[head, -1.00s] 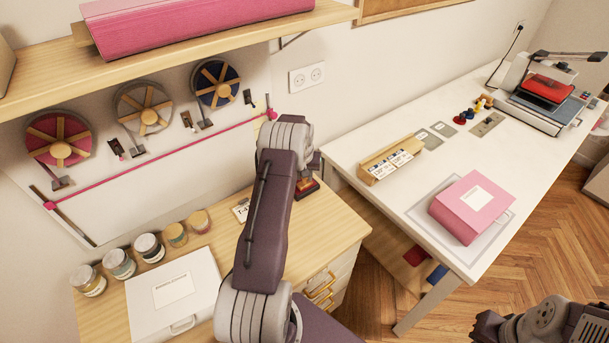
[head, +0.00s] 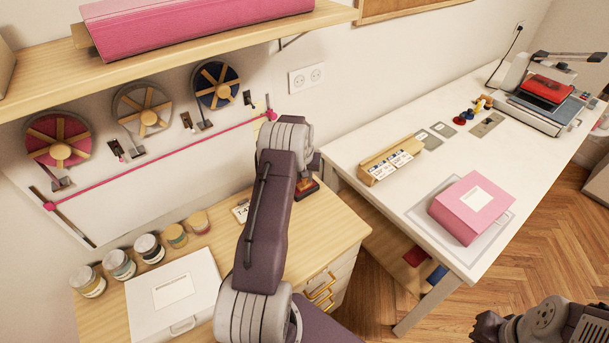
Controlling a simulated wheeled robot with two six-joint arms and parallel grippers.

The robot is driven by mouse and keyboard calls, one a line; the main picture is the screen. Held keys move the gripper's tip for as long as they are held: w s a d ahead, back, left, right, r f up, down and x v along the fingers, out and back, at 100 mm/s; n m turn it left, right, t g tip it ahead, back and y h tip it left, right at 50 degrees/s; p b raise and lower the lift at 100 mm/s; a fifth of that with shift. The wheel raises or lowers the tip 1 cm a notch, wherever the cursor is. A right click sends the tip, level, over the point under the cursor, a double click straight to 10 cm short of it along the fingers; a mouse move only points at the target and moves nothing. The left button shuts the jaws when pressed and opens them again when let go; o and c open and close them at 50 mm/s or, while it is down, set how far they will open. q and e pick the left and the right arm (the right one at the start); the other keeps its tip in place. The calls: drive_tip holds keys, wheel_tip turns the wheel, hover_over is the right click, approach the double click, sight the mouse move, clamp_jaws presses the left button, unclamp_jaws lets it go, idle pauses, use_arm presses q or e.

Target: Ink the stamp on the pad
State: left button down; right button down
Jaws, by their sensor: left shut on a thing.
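My left arm reaches over the wooden desk. Its gripper (head: 312,164) is at the desk's back right part, mostly hidden behind its own wrist. It is shut on the stamp, which the arm hides almost wholly. A small red and dark pad (head: 308,189) lies on the desk right under the gripper. Whether the stamp touches the pad cannot be seen.
A white box (head: 172,290) and several jars (head: 148,247) stand on the desk (head: 262,187), left of my arm. A card (head: 240,211) lies behind the arm. A white table (head: 345,150) at the right bears a pink box (head: 471,208) and a card holder (head: 388,162).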

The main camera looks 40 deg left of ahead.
use_arm(q)
drive_tip(key=shift+r+p, duration=2.1)
drive_tip(key=shift+r, duration=1.1)
drive_tip(key=shift+w+f, duration=0.1)
drive_tip(key=w+d+r+m+b, duration=0.2)
drive_tip(key=d+r, duration=0.2)
drive_tip(key=d, duration=0.4)
drive_tip(key=w+d+r+m+b, duration=0.1)
drive_tip(key=d+r+b, duration=0.1)
drive_tip(key=d+r, duration=0.35)
drive_tip(key=s+d+f+m+h+b, duration=0.1)
drive_tip(key=s+d+m+b, duration=0.1)
drive_tip(key=s+d, duration=0.7)
drive_tip(key=s+d+f, duration=0.3)
drive_tip(key=s+f, duration=0.1)
drive_tip(key=s, duration=0.3)
drive_tip(key=shift+d+f+m+h, duration=0.2)
drive_tip(key=shift+d+m+h, duration=0.1)
drive_tip(key=shift+d+m, duration=0.1)
